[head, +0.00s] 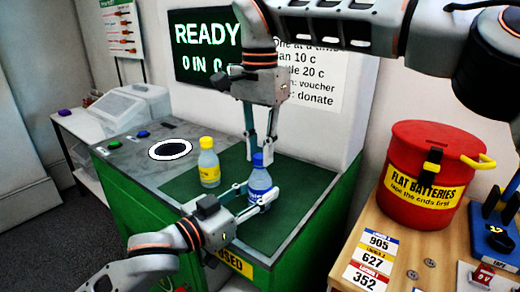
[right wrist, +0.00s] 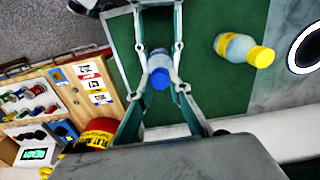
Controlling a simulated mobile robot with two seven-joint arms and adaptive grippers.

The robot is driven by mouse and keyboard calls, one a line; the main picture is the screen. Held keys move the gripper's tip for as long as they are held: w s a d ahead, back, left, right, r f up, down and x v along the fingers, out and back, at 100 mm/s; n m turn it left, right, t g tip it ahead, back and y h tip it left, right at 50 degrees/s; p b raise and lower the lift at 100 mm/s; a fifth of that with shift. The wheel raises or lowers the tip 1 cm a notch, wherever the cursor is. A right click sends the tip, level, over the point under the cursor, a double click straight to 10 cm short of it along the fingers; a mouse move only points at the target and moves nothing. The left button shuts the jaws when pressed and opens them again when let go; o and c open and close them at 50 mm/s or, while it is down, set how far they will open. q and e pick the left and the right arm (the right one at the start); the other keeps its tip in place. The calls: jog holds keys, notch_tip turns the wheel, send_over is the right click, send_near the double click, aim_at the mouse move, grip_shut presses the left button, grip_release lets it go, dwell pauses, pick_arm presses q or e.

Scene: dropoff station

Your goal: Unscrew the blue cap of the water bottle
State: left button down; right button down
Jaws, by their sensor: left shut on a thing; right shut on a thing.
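The water bottle (head: 260,181) stands upright on the green mat, with a blue label and a blue cap (head: 257,159). My left gripper (head: 257,196) comes in low from the left and is shut on the bottle's body. My right gripper (head: 259,156) points down from above and is shut on the blue cap. In the right wrist view the blue cap (right wrist: 160,78) is between the fingertips of my right gripper (right wrist: 161,72). The fingers hide part of the bottle.
A yellow-capped bottle (head: 209,163) stands to the left on the green mat (head: 180,189). A round hole with a white rim (head: 153,152) lies farther left. A red battery bin (head: 400,200) stands on the wooden table (head: 410,250) at right. A screen (head: 190,45) is behind.

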aim_at(260, 156)
jog(key=shift+r, duration=0.15)
jog(key=shift+r, duration=0.95)
jog(key=shift+r, duration=2)
pick_arm(q)
jog(key=c, duration=1.4)
grip_release()
jog(key=shift+o, duration=0.2)
